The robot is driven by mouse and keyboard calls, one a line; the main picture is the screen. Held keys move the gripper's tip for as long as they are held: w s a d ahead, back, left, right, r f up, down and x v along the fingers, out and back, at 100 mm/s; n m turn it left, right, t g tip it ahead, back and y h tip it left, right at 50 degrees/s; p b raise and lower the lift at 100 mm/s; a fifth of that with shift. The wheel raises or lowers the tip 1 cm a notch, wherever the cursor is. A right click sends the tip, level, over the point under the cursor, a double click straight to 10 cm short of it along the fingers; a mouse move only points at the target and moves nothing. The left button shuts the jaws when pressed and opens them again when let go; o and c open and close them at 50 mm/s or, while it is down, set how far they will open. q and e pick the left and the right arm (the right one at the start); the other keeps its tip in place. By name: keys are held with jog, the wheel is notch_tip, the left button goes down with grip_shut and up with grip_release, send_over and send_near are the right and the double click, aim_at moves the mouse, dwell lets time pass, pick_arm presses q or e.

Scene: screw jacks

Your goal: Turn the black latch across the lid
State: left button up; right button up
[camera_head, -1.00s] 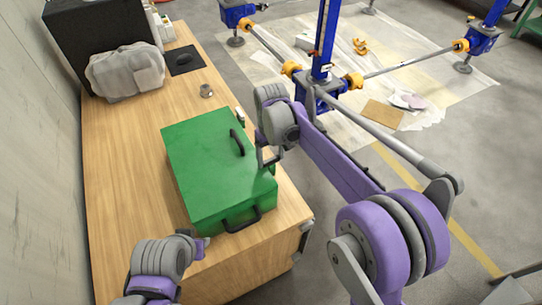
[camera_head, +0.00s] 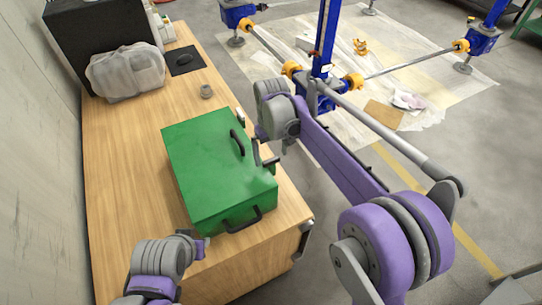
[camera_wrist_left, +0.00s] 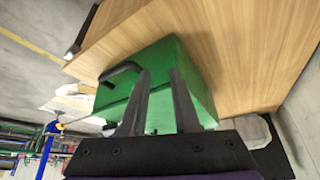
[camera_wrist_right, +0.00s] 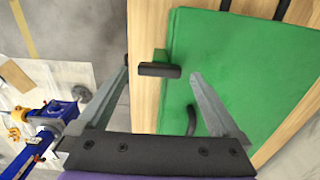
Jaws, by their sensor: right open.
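The green box (camera_head: 215,165) stands shut on the wooden table, with a black curved handle (camera_head: 238,143) on its lid and another on its front side. In the right wrist view, the black latch (camera_wrist_right: 160,70) is a short bar at the lid's edge, partly over the green lid (camera_wrist_right: 240,65). My right gripper (camera_wrist_right: 163,75) is open, with a finger on each side of the latch and no visible grip on it. My right gripper (camera_head: 265,155) also shows at the box's right edge. My left gripper (camera_wrist_left: 162,95) is open and empty, facing the box's front.
The table (camera_head: 125,170) is clear left of the box. Blue screw jacks (camera_head: 325,40) stand on the floor sheet at the right.

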aim_at(273, 161)
notch_tip(273, 161, up, 9)
dwell(0.3)
jog(key=shift+s, duration=0.1)
jog(key=s+d+m+t, duration=0.2)
jog(key=s+d, duration=0.8)
jog(key=s, duration=0.1)
jog(key=s+d+f+m+t, duration=0.1)
jog(key=s+d+f, duration=0.2)
jog(key=s+f, duration=0.2)
jog(key=s+d+f+m+t, duration=0.2)
jog(key=s+d+f, duration=0.2)
jog(key=s, duration=0.5)
jog(key=shift+s+d+f, duration=0.3)
jog(key=shift+s+f, duration=0.1)
jog(key=shift+f, duration=0.05)
jog(key=shift+c, duration=0.3)
